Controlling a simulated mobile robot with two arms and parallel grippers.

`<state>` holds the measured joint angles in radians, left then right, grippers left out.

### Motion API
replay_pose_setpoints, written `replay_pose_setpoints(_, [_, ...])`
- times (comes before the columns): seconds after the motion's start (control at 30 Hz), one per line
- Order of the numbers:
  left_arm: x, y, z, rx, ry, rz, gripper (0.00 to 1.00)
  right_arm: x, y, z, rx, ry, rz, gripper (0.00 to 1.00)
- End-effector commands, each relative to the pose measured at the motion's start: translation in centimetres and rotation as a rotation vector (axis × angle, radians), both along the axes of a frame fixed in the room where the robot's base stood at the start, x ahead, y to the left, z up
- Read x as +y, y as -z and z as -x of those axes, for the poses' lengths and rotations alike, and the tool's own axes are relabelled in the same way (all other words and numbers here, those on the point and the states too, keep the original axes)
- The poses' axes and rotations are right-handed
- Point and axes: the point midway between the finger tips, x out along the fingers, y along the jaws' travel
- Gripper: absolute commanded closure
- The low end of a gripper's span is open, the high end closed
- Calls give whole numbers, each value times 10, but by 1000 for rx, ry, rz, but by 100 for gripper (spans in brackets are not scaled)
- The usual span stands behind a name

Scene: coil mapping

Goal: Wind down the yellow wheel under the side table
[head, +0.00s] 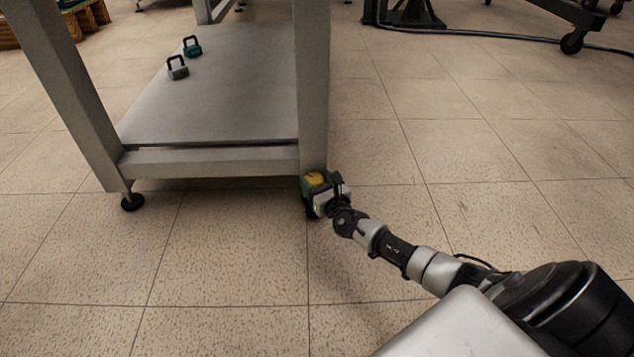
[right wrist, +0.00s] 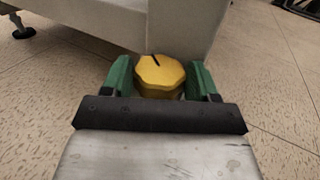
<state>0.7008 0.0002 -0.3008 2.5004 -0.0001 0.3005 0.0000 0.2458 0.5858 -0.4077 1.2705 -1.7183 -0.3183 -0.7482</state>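The yellow wheel (head: 316,179) sits at the foot of the side table's (head: 225,162) near right leg, close to the floor. In the right wrist view the yellow wheel (right wrist: 159,74) shows its lobed top with a dark line mark. My right gripper (head: 320,186) is at this leg; in the right wrist view its green fingers (right wrist: 161,80) stand on either side of the wheel. The fingers are apart with the wheel between them; I cannot tell whether both press on it. The wheel's lower part is hidden by the gripper. My left gripper is not in view.
A grey padlock-shaped weight (head: 177,70) and a green one (head: 192,47) rest on the lower shelf. A black levelling foot (head: 132,201) is under the near left leg. A black cable (head: 480,36) and a caster (head: 572,42) are behind.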

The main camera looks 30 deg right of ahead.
Motion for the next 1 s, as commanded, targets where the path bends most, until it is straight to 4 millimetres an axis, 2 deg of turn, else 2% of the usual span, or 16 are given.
replay_pose_setpoints(0.07, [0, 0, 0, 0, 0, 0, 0, 0, 0, 0, 0, -1, 0, 64])
replay_pose_setpoints(0.27, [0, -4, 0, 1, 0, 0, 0, 1, -1, 0, 1, 14, -1, 64])
replay_pose_setpoints(0.47, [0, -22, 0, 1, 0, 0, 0, 4, -3, 0, 4, 90, -4, 64])
replay_pose_setpoints(0.73, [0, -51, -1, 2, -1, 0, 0, 8, -4, -1, 5, 300, -5, 64])
replay_pose_setpoints(1.0, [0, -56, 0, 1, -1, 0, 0, 12, 1, -4, 4, 554, -3, 64])
